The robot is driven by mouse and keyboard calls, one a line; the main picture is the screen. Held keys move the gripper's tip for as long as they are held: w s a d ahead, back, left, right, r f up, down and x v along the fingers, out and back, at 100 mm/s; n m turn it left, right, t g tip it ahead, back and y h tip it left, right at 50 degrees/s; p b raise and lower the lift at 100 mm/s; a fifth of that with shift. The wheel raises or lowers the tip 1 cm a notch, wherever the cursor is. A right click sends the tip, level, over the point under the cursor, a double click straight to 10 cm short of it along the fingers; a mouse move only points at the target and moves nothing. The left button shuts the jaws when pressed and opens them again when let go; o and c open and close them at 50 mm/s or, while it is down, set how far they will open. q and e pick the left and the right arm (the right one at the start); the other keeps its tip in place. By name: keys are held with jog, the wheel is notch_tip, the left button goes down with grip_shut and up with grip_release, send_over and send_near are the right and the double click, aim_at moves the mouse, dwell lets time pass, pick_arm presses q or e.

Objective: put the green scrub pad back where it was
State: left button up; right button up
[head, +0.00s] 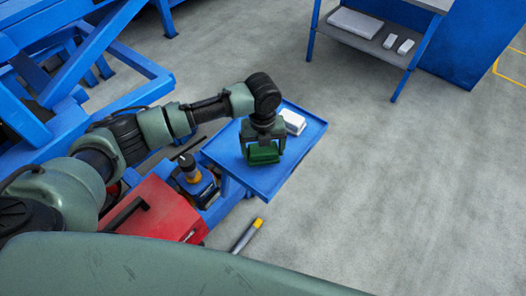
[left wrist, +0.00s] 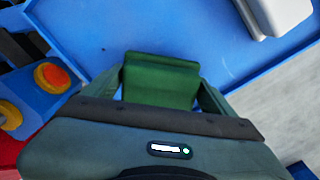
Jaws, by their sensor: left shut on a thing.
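The green scrub pad (head: 264,154) is between the fingers of my left gripper (head: 263,150), which is shut on it. Both are over the blue tray (head: 307,137) in the head view. The left wrist view shows the pad (left wrist: 160,80) held between the two fingers (left wrist: 160,92), with the blue tray surface (left wrist: 195,35) beyond it. I cannot tell whether the pad touches the tray. My right gripper is in neither view.
A white object (head: 293,122) lies on the tray beside the gripper. A red box (head: 157,212) and an orange-topped item (head: 188,165) are left of the tray. A blue shelf (head: 365,48) stands at the back. Floor to the right is clear.

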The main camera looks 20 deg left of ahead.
pick_arm(q)
jog(key=shift+f, duration=0.9)
jog(key=shift+f, duration=0.1)
jog(key=o, duration=1)
jog(key=shift+o, duration=0.2)
jog(key=shift+r, duration=0.25)
notch_tip(320, 180, up, 12)
jog(key=shift+f+b, duration=0.1)
jog(key=shift+b, duration=0.85)
